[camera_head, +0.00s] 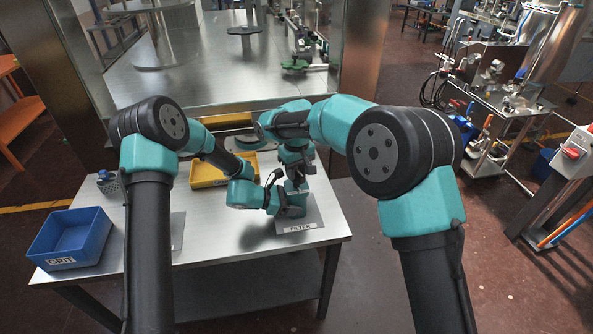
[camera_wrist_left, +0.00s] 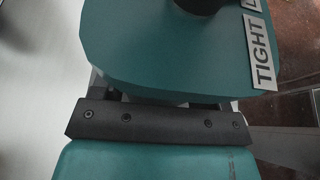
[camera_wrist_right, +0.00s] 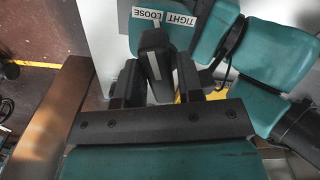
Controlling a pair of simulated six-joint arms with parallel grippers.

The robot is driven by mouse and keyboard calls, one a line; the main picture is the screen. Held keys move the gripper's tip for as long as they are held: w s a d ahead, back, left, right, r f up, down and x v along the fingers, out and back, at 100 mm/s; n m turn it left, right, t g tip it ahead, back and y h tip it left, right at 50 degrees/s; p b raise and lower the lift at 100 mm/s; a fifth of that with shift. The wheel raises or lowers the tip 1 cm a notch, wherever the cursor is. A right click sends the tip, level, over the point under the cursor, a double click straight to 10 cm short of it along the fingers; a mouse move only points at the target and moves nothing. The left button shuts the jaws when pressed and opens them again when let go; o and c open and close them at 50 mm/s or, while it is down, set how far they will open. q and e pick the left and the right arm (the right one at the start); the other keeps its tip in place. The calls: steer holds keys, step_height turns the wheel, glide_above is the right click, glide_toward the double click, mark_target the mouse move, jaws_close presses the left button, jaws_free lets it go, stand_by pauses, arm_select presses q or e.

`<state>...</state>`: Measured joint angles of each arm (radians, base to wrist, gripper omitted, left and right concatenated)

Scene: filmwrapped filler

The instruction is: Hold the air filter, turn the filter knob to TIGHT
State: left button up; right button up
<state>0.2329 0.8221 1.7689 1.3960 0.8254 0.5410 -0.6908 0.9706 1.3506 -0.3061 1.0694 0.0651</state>
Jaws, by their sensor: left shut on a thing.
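The teal air filter (camera_head: 296,186) stands on the plate labelled FILTER (camera_head: 300,229) near the table's right end. In the left wrist view, the filter's broad teal body (camera_wrist_left: 150,50) fills the upper middle, with the TIGHT label (camera_wrist_left: 263,65) and part of the black knob (camera_wrist_left: 200,4). My left gripper (camera_head: 281,199) is shut on the filter body from the left; its fingertips are mostly hidden. My right gripper (camera_wrist_right: 157,82) is above the filter, its fingers apart on either side of the black knob (camera_wrist_right: 155,58). The knob has a pale stripe; contact is unclear. LOOSE and TIGHT labels (camera_wrist_right: 163,17) lie just beyond.
A blue bin labelled GRIT (camera_head: 70,238) stands at the table's left end. A yellow tray (camera_head: 207,174) lies behind my left arm. The metal table's (camera_head: 225,262) front middle is clear. A steel cabinet stands behind it.

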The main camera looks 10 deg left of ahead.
jaws_close()
stand_by(0.3)
steer(key=shift+m, duration=0.4)
steer(key=m, duration=1.2)
stand_by(0.5)
jaws_free()
